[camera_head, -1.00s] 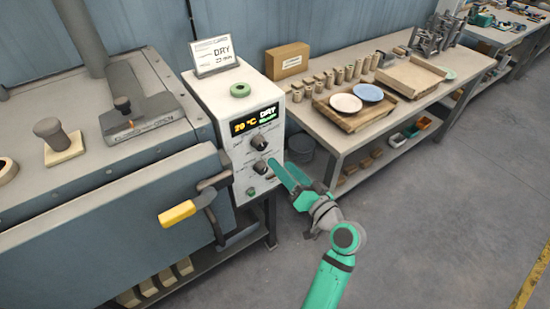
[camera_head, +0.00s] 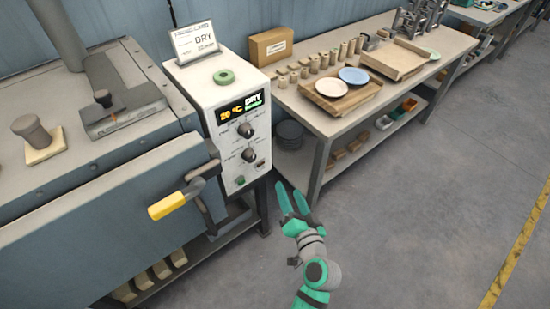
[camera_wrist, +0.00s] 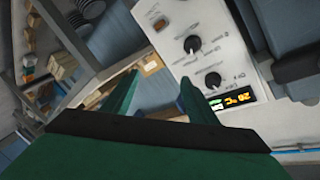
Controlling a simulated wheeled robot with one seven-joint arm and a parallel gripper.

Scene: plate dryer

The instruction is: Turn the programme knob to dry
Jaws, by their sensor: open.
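The white control box (camera_head: 212,97) carries two dark knobs on its front, below a lit display (camera_head: 241,108) that reads 20 °C and DRY. The upper knob (camera_head: 246,130) and lower knob (camera_head: 248,155) are both uncovered. In the wrist view the panel appears turned over, with one knob (camera_wrist: 213,80) near the display and another knob (camera_wrist: 192,44) farther from it. My green gripper (camera_head: 291,190) is open and empty, below and to the right of the panel, apart from both knobs. Its fingers also show in the wrist view (camera_wrist: 158,100). Small knob markings are too blurred to read.
A yellow-ended handle (camera_head: 173,205) sticks out at the left. The workbench (camera_head: 318,120) with plates stands right. Floor on the right is clear.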

